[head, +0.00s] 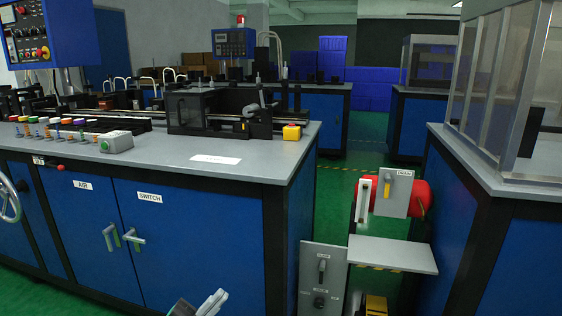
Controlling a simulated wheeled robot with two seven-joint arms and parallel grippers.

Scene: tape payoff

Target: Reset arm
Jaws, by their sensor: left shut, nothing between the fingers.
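My left gripper (203,303) shows only in part at the bottom edge of the head view, in front of the blue bench cabinet. It is shut and empty, and apart from the bench. My right gripper is not in view. A red cylinder (423,197) sits right of centre, behind a grey plate (394,196) with a yellow handle. A white upright piece (363,199) stands just left of that plate. A light grey shelf (392,254) lies below them. A grey panel (322,280) with a lever and a knob stands at the lower left of the shelf.
The blue bench (190,240) fills the left, with door handles (122,237) sticking out and a handwheel (8,197) at the edge. A yellow button box (292,132) sits on its top. A glazed machine (500,75) stands on the right bench. Green floor (335,185) shows between the benches.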

